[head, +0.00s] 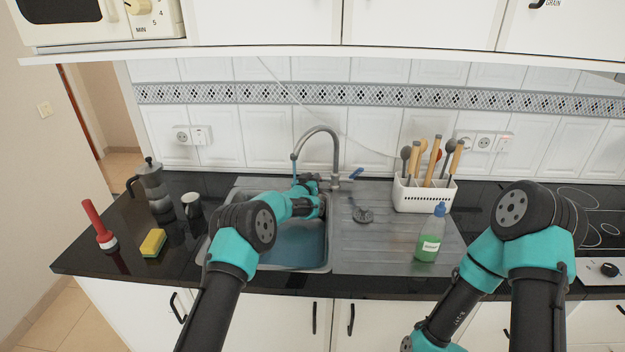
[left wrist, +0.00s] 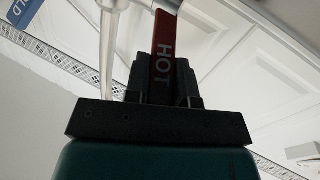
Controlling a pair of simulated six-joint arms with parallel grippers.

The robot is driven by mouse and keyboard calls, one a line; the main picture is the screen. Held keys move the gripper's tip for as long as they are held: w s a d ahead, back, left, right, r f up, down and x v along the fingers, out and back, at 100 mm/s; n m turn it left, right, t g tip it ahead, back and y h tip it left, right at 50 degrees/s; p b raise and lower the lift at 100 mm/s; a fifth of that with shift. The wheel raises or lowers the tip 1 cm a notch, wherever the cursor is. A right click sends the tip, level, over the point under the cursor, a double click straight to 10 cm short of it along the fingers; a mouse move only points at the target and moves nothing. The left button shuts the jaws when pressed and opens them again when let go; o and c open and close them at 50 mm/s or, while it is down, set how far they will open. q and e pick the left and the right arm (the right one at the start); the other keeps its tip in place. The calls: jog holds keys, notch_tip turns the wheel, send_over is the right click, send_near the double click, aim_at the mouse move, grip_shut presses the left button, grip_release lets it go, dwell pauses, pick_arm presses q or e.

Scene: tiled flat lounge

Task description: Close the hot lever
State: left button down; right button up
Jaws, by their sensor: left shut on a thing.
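The red hot lever (left wrist: 163,52), marked HOT, sits between the two dark fingers of my left gripper (left wrist: 162,82) in the left wrist view. The gripper is shut on it. In the head view my left gripper (head: 312,183) is at the left side of the tap (head: 337,160), and the red lever cannot be made out there. The blue cold lever (head: 355,173) sticks out to the right of the tap; part of it also shows in the left wrist view (left wrist: 24,12). A bluish stream (head: 294,168) hangs below the spout. My right gripper is out of view.
My left forearm crosses the sink basin (head: 300,262). A green bottle (head: 430,238) and a white utensil holder (head: 424,196) stand right of the sink.

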pick_arm(q)
jog(key=shift+r, duration=0.1)
jog(key=shift+w+r+n+g+y, duration=0.3)
jog(key=shift+w+r+g, duration=0.15)
jog(key=shift+g, duration=0.45)
jog(key=shift+w+r+n+g+y, duration=0.15)
jog(key=shift+w+r+g, duration=0.1)
jog(key=shift+g, duration=0.3)
jog(key=shift+w+r+n+g+y, duration=0.15)
jog(key=shift+w+g, duration=0.05)
jog(key=shift+g, duration=0.35)
jog(key=c, duration=1)
grip_release()
jog(key=shift+o, duration=0.2)
jog(key=shift+r, duration=0.1)
jog(key=shift+v, duration=0.85)
jog(key=v, duration=1.5)
jog(key=shift+s, duration=0.35)
